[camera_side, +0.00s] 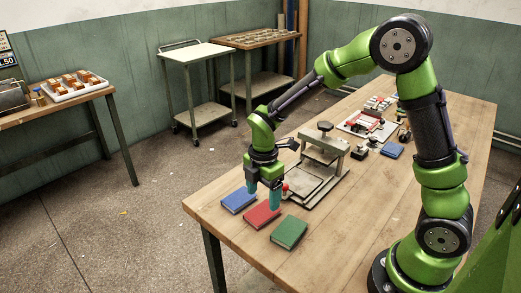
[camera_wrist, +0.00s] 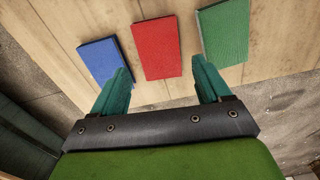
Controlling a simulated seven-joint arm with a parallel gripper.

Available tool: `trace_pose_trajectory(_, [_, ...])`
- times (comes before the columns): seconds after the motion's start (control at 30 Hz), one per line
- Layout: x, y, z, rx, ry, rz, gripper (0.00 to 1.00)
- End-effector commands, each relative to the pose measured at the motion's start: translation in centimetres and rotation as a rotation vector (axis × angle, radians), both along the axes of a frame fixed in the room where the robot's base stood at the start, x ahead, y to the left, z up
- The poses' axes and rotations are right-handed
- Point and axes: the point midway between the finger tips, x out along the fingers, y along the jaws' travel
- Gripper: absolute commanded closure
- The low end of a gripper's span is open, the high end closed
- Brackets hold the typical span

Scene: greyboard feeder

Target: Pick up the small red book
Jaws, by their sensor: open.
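The small red book (camera_side: 262,215) lies flat on the wooden table near its front left edge, between a blue book and a green book. In the wrist view the red book (camera_wrist: 157,48) is ahead of my fingertips, roughly centred between them. My gripper (camera_side: 263,198) is open and empty, with teal fingers pointing down over or just behind the red book. In the wrist view the gripper's fingers (camera_wrist: 160,82) stand wide apart, with bare table between them. I cannot tell the exact height of the fingertips above the book.
The blue book (camera_side: 238,200) lies to the left and the green book (camera_side: 289,232) to the right, each a small gap from the red one. A grey press (camera_side: 320,165) stands close behind my gripper. Another blue book (camera_side: 391,150) lies farther back on the table (camera_side: 330,240).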

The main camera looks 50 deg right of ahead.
Motion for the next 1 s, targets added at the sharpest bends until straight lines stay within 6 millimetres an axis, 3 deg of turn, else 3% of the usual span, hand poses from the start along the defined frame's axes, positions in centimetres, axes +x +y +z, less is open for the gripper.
trace_pose_trajectory(0.17, [0.0,0.0,-1.3,-0.001,0.002,0.001,0.23])
trace_pose_trajectory(0.43, [0.1,0.1,-5.1,-0.001,0.002,0.0,0.23])
trace_pose_trajectory(0.73, [0.2,0.1,-5.7,0.0,-0.001,-0.001,0.23])
trace_pose_trajectory(1.0, [0.2,0.1,-5.6,0.0,-0.001,0.0,0.63])
